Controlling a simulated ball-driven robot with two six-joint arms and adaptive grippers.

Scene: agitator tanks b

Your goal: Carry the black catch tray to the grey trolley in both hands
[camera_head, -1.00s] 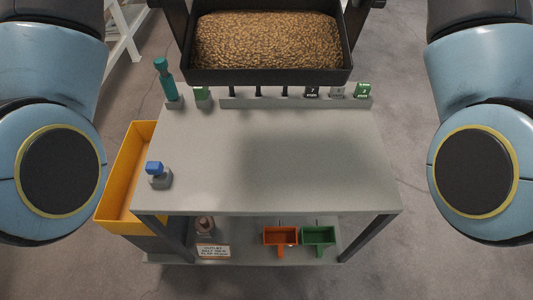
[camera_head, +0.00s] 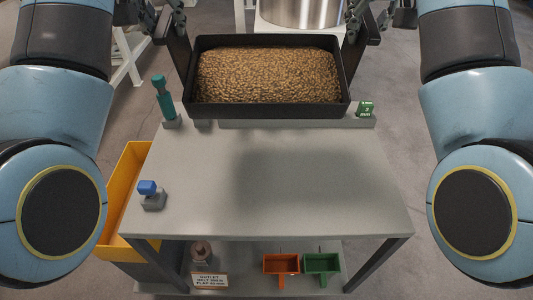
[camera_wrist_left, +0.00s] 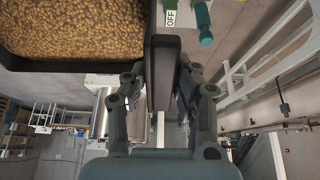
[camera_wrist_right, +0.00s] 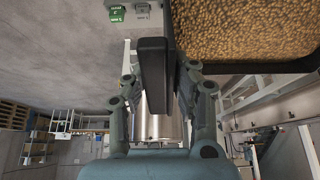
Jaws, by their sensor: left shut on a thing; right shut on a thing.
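The black catch tray (camera_head: 270,109) is full of brown grain-like pellets (camera_head: 268,75). It is held level above the far edge of the grey trolley (camera_head: 280,190), and a dark shadow lies on the trolley top. My left gripper (camera_head: 171,28) is shut on the tray's left end; the left wrist view shows its fingers (camera_wrist_left: 160,85) around the black end piece. My right gripper (camera_head: 366,28) is shut on the right end; the right wrist view shows its fingers (camera_wrist_right: 160,85) there. The tray hides part of the trolley's back rail.
The trolley's middle is clear. A teal-handled tool (camera_head: 163,97) and green tag (camera_head: 366,109) stand at its back, a blue-topped item (camera_head: 148,188) at its left. A yellow bin (camera_head: 120,195) hangs left. Orange (camera_head: 281,264) and green (camera_head: 321,264) scoops sit below. A steel tank (camera_head: 302,10) stands behind.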

